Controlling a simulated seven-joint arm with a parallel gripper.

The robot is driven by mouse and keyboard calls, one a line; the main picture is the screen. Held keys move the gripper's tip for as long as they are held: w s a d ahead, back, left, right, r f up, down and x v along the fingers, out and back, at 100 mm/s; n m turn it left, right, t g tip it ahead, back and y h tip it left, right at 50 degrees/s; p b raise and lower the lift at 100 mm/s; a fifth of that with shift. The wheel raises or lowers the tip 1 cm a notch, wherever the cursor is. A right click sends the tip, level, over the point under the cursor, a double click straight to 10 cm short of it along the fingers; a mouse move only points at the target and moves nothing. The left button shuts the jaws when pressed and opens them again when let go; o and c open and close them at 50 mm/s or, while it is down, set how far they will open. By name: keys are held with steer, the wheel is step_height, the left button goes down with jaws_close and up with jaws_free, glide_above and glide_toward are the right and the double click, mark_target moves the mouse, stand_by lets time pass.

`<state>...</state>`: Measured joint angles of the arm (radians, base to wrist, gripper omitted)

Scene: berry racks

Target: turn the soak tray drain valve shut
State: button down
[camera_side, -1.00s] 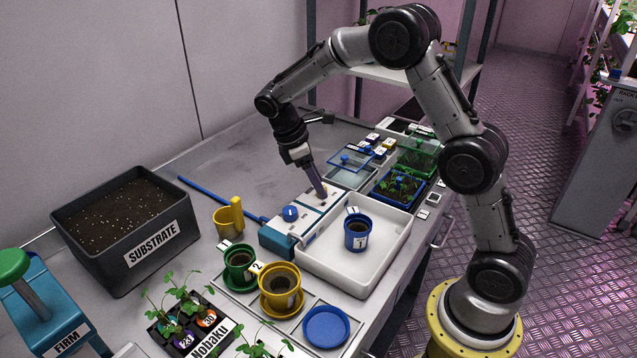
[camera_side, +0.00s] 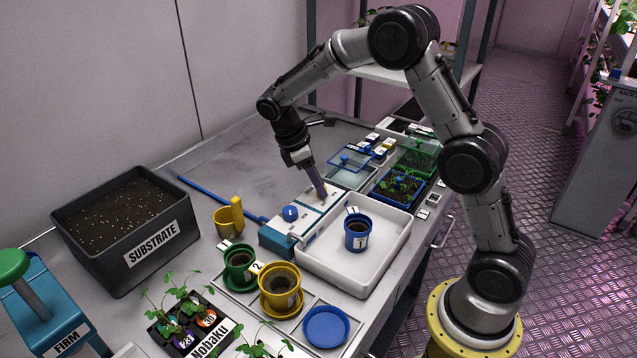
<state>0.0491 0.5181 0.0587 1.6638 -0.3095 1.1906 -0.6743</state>
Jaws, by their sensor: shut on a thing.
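The white soak tray (camera_side: 376,273) stands on the bench with a blue pot (camera_side: 357,235), labelled 1, inside it. Along its far-left side runs a teal control box with a white top (camera_side: 306,219), which carries a round blue knob (camera_side: 290,213). My gripper (camera_side: 322,196) points down onto the far part of this white top, beyond the blue knob. Its jaws are shut on a small part there, apparently the drain valve. The fingers hide most of that part, so I cannot tell which way it is turned.
A yellow pot (camera_side: 280,289), a green pot (camera_side: 240,262) and a yellow jug (camera_side: 229,219) stand near the box. A blue-handled tool (camera_side: 215,195) lies behind them. A seedling tray (camera_side: 398,188) is beyond the soak tray.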

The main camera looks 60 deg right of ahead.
steer(key=m, duration=0.2)
steer(key=m+y, duration=0.1)
steer(key=m, duration=0.1)
steer(key=shift+w+d+m+g+y, duration=0.15)
steer(key=shift+m+g+y, duration=0.15)
steer(key=shift+g, duration=0.1)
steer(key=m, duration=0.2)
steer(key=m+y, duration=0.1)
steer(key=m, duration=0.1)
steer(key=shift+d+m+y, duration=0.15)
steer(key=shift+m+y, duration=0.15)
steer(key=m+y, duration=0.1)
steer(key=m, duration=0.3)
steer(key=shift+d+m+y, duration=0.15)
steer(key=shift+m+y, duration=0.15)
steer(key=shift+y, duration=0.1)
steer(key=shift+m+t+y, duration=0.4)
steer(key=shift+m+y, duration=0.3)
steer(key=shift+m, duration=1.4)
steer(key=shift+d, duration=0.1)
steer(key=c, duration=0.6)
jaws_free()
steer(key=shift+c, duration=0.2)
